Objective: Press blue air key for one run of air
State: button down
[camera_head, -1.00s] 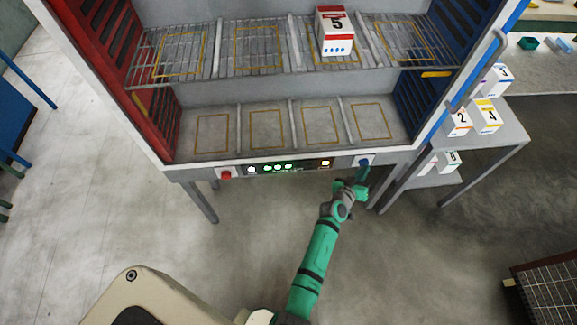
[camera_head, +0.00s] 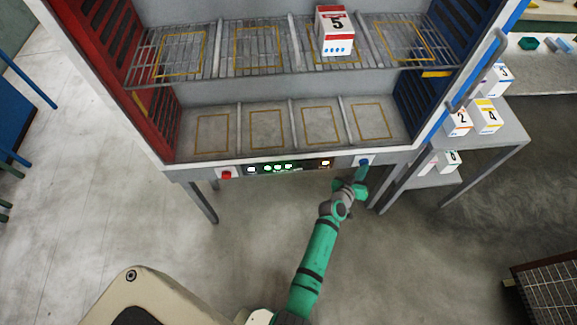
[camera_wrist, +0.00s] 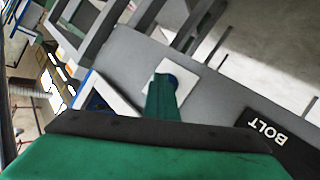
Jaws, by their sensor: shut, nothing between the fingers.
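The blue air key (camera_wrist: 172,82) is a round blue button on a white plate (camera_wrist: 186,78) in the wrist view. My shut gripper (camera_wrist: 161,85) lies in front of it and hides most of it; I cannot tell whether the fingertips touch it. In the head view my gripper (camera_head: 362,172) is at the right end of the press's front panel, right at the blue key (camera_head: 364,162). The fingers hold nothing.
The press has a red key (camera_head: 226,175) at the left and a lit display (camera_head: 283,167) between. Box 5 (camera_head: 336,31) stands on the upper rack. Numbered boxes (camera_head: 487,116) stand on a side table at the right, close to my arm.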

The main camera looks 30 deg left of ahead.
jog(key=shift+a, duration=0.1)
jog(key=s+d, duration=0.3)
jog(key=s, duration=0.2)
jog(key=shift+d, duration=0.4)
dwell(0.3)
dwell(0.5)
